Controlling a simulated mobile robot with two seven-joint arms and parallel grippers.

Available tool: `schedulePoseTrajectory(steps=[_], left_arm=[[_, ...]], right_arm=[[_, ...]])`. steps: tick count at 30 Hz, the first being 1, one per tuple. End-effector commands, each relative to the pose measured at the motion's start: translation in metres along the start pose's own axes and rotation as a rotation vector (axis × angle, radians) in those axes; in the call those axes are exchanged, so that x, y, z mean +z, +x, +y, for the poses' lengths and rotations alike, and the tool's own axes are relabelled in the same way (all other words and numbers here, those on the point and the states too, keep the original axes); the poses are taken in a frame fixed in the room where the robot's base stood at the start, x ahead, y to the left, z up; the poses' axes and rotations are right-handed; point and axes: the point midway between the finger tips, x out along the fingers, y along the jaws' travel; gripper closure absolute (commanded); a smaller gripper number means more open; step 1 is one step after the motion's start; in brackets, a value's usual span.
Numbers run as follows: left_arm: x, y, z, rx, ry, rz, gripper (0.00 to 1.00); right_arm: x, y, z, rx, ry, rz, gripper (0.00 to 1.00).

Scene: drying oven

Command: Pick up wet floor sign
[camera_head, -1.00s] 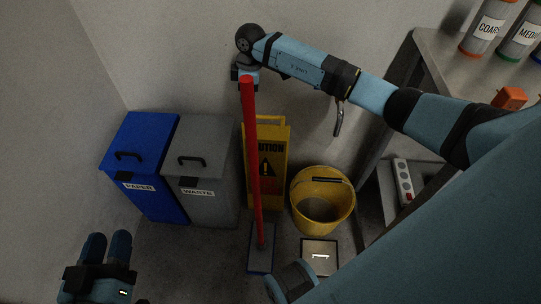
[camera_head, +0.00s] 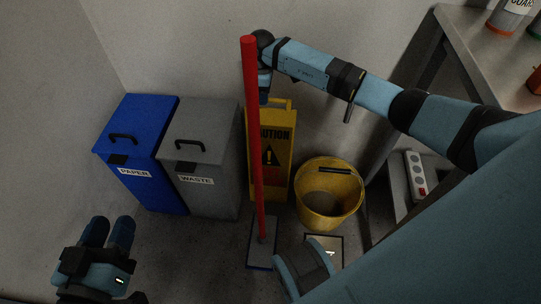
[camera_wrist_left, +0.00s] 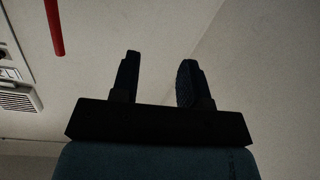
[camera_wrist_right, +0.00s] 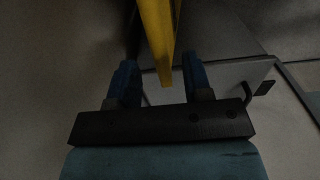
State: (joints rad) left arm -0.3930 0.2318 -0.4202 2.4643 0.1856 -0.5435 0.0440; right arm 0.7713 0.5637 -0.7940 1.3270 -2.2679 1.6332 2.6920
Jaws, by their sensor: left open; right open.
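The yellow wet floor sign (camera_head: 281,165), with "CAUTION" and a warning triangle, stands upright on the floor against the back wall. A red mop handle (camera_head: 252,120) crosses in front of its left side. My right gripper (camera_head: 264,98) is at the sign's top edge, partly hidden behind the handle. In the right wrist view a yellow strip of the sign (camera_wrist_right: 158,40) reaches between the open fingers (camera_wrist_right: 160,78), with gaps on both sides. My left gripper (camera_head: 108,232) is open and empty at the lower left; its fingers (camera_wrist_left: 158,68) show nothing between them.
A blue PAPER bin (camera_head: 137,150) and a grey WASTE bin (camera_head: 203,158) stand left of the sign. A yellow bucket (camera_head: 330,205) stands to its right, close by. A metal table (camera_head: 475,60) with bottles and a power strip (camera_head: 415,176) are further right.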

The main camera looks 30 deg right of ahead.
Motion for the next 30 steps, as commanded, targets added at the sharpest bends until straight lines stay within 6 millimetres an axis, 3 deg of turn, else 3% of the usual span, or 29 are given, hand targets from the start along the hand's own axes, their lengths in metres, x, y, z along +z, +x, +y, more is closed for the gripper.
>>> schedulePoseTrajectory(steps=[8, 16, 22, 30], left_arm=[[-0.002, 0.008, -0.015, -0.005, 0.162, 0.088, 0.59], [-0.007, 0.008, -0.016, -0.006, 0.183, 0.101, 0.59], [-0.007, 0.008, -0.015, -0.006, 0.183, 0.1, 0.59], [-0.007, 0.008, -0.015, -0.006, 0.182, 0.1, 0.59]], right_arm=[[-0.002, 0.044, -0.002, -0.002, 0.0, 0.0, 0.54], [-0.002, 0.046, -0.002, -0.001, 0.0, 0.0, 0.54], [-0.002, 0.046, -0.002, -0.001, 0.0, 0.0, 0.98], [-0.002, 0.046, -0.002, -0.001, 0.0, 0.0, 1.0]])
